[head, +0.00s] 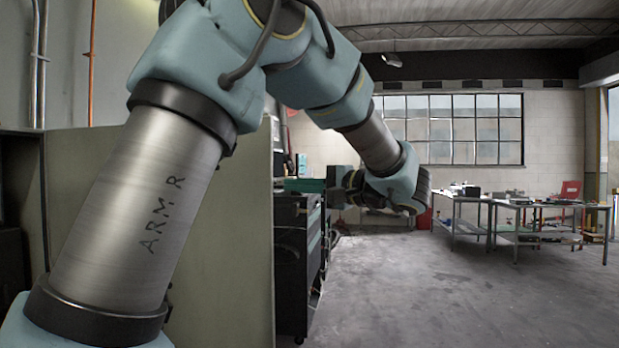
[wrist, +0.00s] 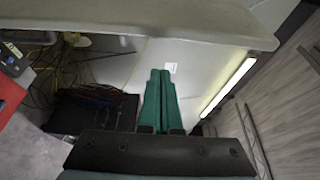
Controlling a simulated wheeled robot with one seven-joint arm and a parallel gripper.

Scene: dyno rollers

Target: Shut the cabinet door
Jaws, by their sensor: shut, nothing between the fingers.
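A large flat beige-green panel (head: 225,240) stands upright at the left in the head view, partly behind my arm. It looks like part of the cabinet, but I cannot tell whether it is the door or a side wall. My gripper (head: 288,185) is just right of the panel's upper right edge, its green fingers pointing left; contact cannot be judged. In the wrist view my gripper (wrist: 160,73) has its two green fingers together with nothing between them. A pale panel edge (wrist: 150,22) crosses the top of that view beyond the fingertips.
Dark equipment (head: 292,270) stands beyond the panel. Work tables (head: 510,205) stand at the far right, with open concrete floor (head: 430,290) before them. In the wrist view are a black box (wrist: 90,110) with cables, a red object (wrist: 8,95) and a bright strip (wrist: 228,87).

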